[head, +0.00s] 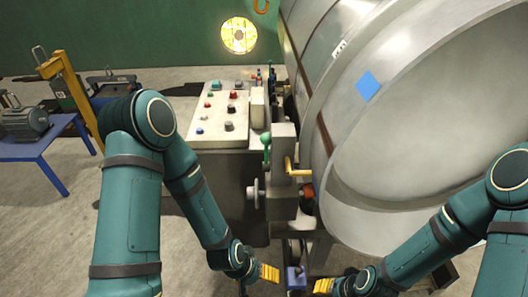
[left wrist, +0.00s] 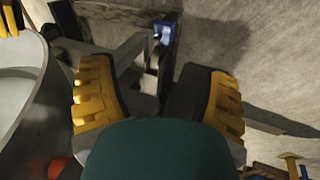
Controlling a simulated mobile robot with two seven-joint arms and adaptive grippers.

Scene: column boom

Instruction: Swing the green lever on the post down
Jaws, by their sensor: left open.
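The green lever (head: 266,141) has a round green knob and points up on the left side of the grey post (head: 284,143), in the middle of the head view. My left gripper (head: 270,273) is low in the head view, below the lever and apart from it. In the left wrist view its yellow-padded fingers (left wrist: 160,88) stand apart with nothing held between them. The lever cannot be made out in the left wrist view. My right gripper (head: 323,286) is at the bottom, right of the left one; its opening cannot be made out.
A grey handwheel (head: 254,193), a yellow handle (head: 299,172) and a red part (head: 307,190) are close around the post. A button console (head: 217,117) stands behind left, a large metal drum (head: 420,120) right. A blue block (head: 296,278) sits low between the grippers.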

